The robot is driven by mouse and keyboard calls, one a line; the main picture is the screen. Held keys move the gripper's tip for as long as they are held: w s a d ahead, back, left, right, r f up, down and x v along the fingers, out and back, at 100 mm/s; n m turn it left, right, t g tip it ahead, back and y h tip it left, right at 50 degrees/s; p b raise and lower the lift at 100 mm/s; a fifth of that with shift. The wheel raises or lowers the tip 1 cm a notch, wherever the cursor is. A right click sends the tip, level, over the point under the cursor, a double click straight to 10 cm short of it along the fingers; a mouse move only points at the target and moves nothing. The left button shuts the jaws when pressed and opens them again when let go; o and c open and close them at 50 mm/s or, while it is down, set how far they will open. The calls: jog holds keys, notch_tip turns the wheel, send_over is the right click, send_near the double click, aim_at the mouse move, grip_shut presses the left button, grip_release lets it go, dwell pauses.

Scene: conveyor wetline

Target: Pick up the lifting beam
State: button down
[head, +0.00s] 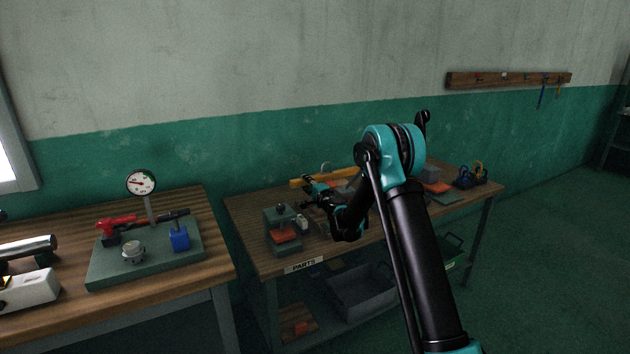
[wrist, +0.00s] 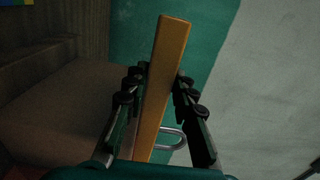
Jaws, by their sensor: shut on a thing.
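The lifting beam (head: 298,182) is a long yellow bar with a grey ring on its upper side, over the back of the parts table. In the wrist view the beam (wrist: 165,60) runs lengthwise between the fingers, and its ring (wrist: 172,138) shows at the lower right. My gripper (head: 318,186) is at the beam in the head view. In the wrist view my gripper (wrist: 160,84) is shut on the bar, a finger on each side. My arm hides part of the beam's right side. I cannot tell whether the beam is clear of the tabletop.
The parts table (head: 262,262) also holds a small green press-like fixture (head: 283,232) at front left and a black tool holder (head: 470,178) at right. A second bench (head: 215,262) with a dial gauge (head: 141,183) stands at left. The wall is close behind both.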

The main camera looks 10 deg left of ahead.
jog(key=shift+r, duration=0.15)
jog(key=shift+r, duration=1.35)
notch_tip(320, 180, up, 9)
jog(key=s+d, duration=0.1)
jog(key=s, duration=0.1)
jog(key=shift+s+d, duration=0.25)
jog(key=shift+d, duration=0.1)
dwell(0.4)
